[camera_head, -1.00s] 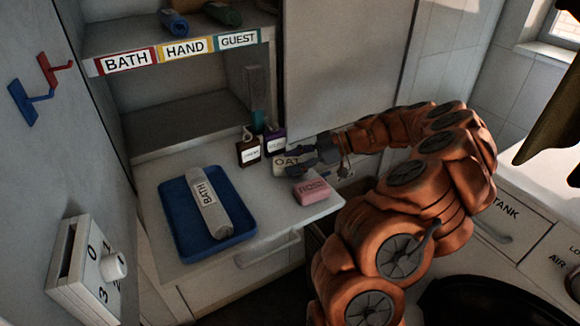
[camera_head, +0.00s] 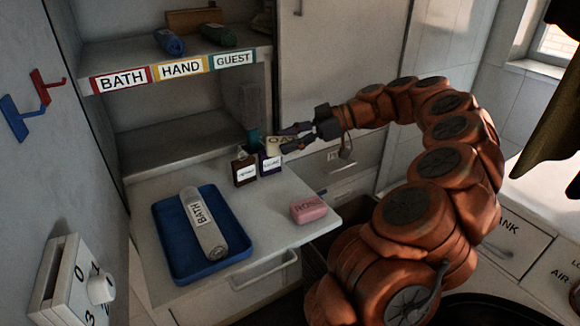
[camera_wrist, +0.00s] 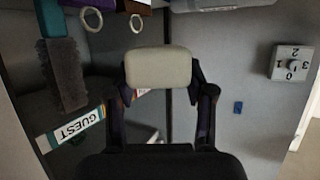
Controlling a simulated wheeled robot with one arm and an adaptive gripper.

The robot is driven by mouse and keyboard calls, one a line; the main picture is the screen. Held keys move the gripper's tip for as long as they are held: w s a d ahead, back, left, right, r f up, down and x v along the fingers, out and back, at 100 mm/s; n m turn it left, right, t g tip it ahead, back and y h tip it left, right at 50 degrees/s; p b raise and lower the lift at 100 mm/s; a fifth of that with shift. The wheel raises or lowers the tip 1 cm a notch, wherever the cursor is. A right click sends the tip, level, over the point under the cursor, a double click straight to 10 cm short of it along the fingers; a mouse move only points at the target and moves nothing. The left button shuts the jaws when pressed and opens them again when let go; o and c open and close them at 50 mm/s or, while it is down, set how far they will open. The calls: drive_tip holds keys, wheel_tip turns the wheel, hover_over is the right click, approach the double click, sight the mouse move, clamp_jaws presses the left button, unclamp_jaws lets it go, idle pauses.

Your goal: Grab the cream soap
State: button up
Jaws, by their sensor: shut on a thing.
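The cream soap (camera_head: 275,145), with dark lettering partly hidden by the fingers, is in my gripper (camera_head: 291,140) above the back right of the counter. In the wrist view the soap (camera_wrist: 160,67) is a plain cream block between the two fingers of my gripper (camera_wrist: 161,90). The fingers are shut on its sides. The soap is clear of the counter, just behind and above the dark bottles.
A pink soap (camera_head: 309,209) lies near the counter's right edge. A brown bottle (camera_head: 245,169) and a purple bottle (camera_head: 270,164) stand close below my gripper. A blue tray (camera_head: 172,244) holds a rolled BATH towel (camera_head: 203,228). A labelled shelf (camera_head: 130,52) is above left.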

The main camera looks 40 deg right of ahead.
sight(289, 140)
wheel_tip(289, 140, up, 16)
drive_tip(key=p, duration=0.2)
idle(0.4)
